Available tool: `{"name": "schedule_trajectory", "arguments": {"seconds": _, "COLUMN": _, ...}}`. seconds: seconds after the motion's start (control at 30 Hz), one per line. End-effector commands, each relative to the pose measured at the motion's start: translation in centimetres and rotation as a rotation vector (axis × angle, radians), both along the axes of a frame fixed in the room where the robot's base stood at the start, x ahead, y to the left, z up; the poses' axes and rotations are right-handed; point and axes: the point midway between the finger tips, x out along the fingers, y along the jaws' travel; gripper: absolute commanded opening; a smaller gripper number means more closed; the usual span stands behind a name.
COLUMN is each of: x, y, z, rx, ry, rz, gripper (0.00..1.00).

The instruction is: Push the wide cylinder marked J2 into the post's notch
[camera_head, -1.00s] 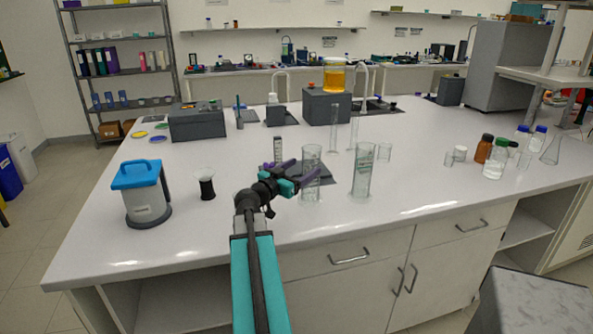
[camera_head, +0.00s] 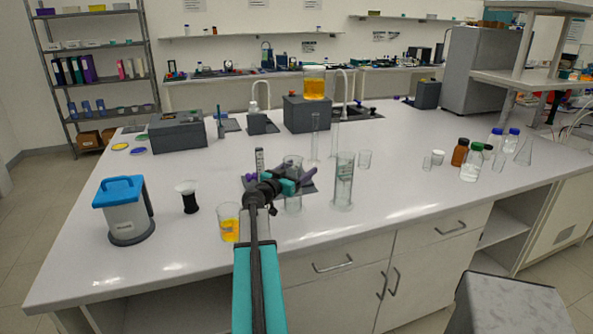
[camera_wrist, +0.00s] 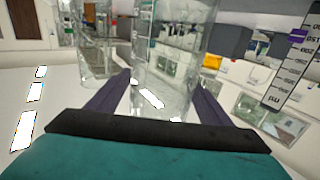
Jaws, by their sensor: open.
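Two clear tall cylinders stand side by side near the bench front: a left one (camera_head: 293,202) and a right one (camera_head: 344,182). I cannot read J2 on either. My gripper (camera_head: 308,179) is open at the left cylinder. In the wrist view, a clear cylinder (camera_wrist: 163,60) stands between or just beyond my purple fingers (camera_wrist: 160,88); contact is unclear. A narrow upright piece with a black scale (camera_head: 259,160) stands behind my gripper on a dark plate (camera_head: 250,182), and a scale (camera_wrist: 293,60) shows at the right in the wrist view. No notch is discernible.
A beaker of yellow liquid (camera_head: 230,229) stands left of my arm. A black-and-white funnel-like piece (camera_head: 189,198) and a blue-topped device (camera_head: 126,210) are further left. Brown and clear bottles (camera_head: 460,153) stand at right. Narrow clear tubes (camera_head: 315,138) stand behind. The right front bench is clear.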

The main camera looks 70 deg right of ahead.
Motion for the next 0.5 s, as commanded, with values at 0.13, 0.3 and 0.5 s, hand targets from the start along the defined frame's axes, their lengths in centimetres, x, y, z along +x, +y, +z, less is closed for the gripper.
{"name": "schedule_trajectory", "arguments": {"seconds": 0.13, "x": -0.02, "y": -0.04, "z": -0.03, "rx": 0.000, "ry": 0.000, "rz": 0.000, "gripper": 0.73}}
{"name": "schedule_trajectory", "arguments": {"seconds": 0.3, "x": -0.03, "y": -0.02, "z": -0.03, "rx": 0.000, "ry": 0.000, "rz": 0.000, "gripper": 0.63}}
{"name": "schedule_trajectory", "arguments": {"seconds": 0.5, "x": -0.03, "y": -0.02, "z": -0.03, "rx": 0.000, "ry": 0.000, "rz": 0.000, "gripper": 0.29}}
